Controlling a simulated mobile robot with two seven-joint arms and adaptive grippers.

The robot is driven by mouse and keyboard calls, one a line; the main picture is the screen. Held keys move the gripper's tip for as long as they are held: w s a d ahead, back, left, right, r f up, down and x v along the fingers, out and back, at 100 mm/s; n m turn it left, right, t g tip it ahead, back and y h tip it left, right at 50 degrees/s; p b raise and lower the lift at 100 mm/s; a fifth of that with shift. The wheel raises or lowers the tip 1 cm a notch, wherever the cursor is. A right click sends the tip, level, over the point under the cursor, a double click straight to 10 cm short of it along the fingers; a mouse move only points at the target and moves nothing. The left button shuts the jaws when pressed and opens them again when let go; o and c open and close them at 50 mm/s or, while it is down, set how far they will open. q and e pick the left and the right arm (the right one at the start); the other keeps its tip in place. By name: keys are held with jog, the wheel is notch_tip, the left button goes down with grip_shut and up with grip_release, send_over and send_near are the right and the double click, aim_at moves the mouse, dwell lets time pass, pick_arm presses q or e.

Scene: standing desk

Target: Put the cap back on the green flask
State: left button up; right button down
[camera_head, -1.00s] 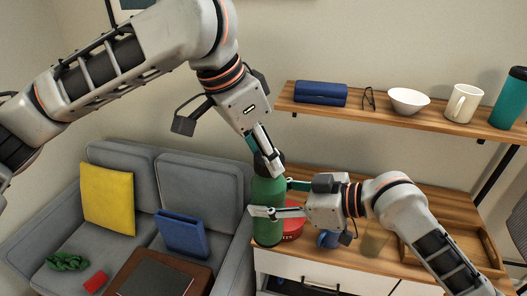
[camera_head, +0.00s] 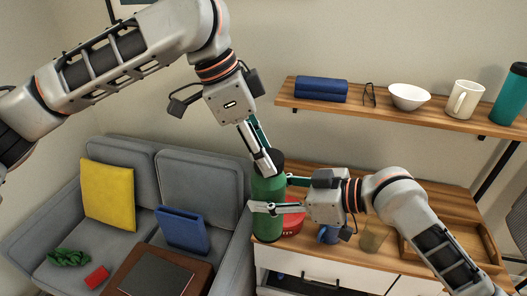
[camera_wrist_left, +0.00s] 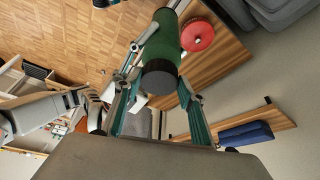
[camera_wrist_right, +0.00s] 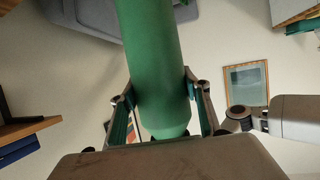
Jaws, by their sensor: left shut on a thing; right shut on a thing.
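The green flask (camera_head: 268,215) stands upright at the left end of the wooden desk top. Its dark cap (camera_head: 273,157) sits at the top of the flask, in line with it. My left gripper (camera_head: 263,165) comes down from above and is shut on the cap. In the left wrist view the cap (camera_wrist_left: 160,77) lies between the fingers, with the green body (camera_wrist_left: 163,42) behind it. My right gripper (camera_head: 268,196) is shut around the flask's body from the right. The flask body (camera_wrist_right: 153,65) fills the middle of the right wrist view. The seam under the cap is too small to judge.
A red round container (camera_head: 293,217) stands close behind the flask. A blue mug (camera_head: 328,235), a clear glass (camera_head: 374,237) and a wooden tray (camera_head: 455,243) lie to the right. A shelf (camera_head: 400,112) runs above. A grey sofa (camera_head: 180,175) is at left.

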pick_arm(q)
jog(key=m, duration=0.2)
jog(key=m+g, duration=0.1)
jog(key=m, duration=0.1)
jog(key=m+g, duration=0.1)
jog(key=m, duration=0.1)
jog(key=shift+w+d+m, duration=0.15)
jog(key=shift+w+m, duration=0.25)
jog(key=m, duration=0.2)
jog(key=m+g+y, duration=0.1)
jog(key=m, duration=0.1)
jog(key=shift+w+d+g, duration=0.15)
jog(key=shift+g, duration=0.15)
jog(key=m, duration=0.2)
jog(key=m+y, duration=0.1)
jog(key=m, duration=0.1)
jog(key=shift+w+d+g+y, duration=0.1)
jog(key=shift+w+g+y, duration=0.05)
jog(key=shift+g+y, duration=0.2)
jog(key=o, duration=0.9)
jog(key=shift+c, duration=0.3)
